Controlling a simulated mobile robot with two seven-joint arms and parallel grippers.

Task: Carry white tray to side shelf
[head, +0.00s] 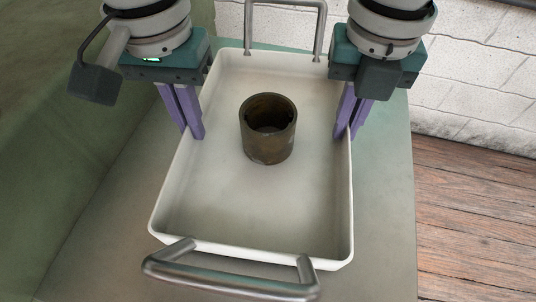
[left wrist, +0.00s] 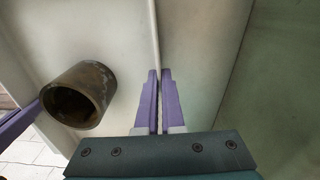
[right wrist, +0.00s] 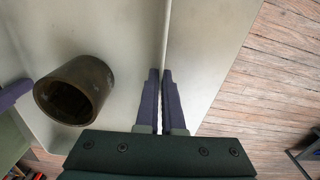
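The white tray (head: 215,205) lies lengthwise in the head view, with metal handles at its near end (head: 230,278) and far end. A dark brown metal cylinder (head: 268,150) stands upright inside, a little toward the far end. My left gripper (head: 191,134) is shut on the tray's left side wall, one finger each side of the rim; the left wrist view (left wrist: 158,78) shows the wall between the fingers. My right gripper (head: 347,134) is likewise shut on the right wall, as the right wrist view (right wrist: 161,78) shows. Whether the tray touches the surface below is unclear.
A grey-green flat surface (head: 385,220) lies under the tray, with bare room to its right and near left. A green surface (head: 50,140) fills the left. A white block wall (head: 480,75) stands behind, and wooden floor (head: 475,230) shows at right.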

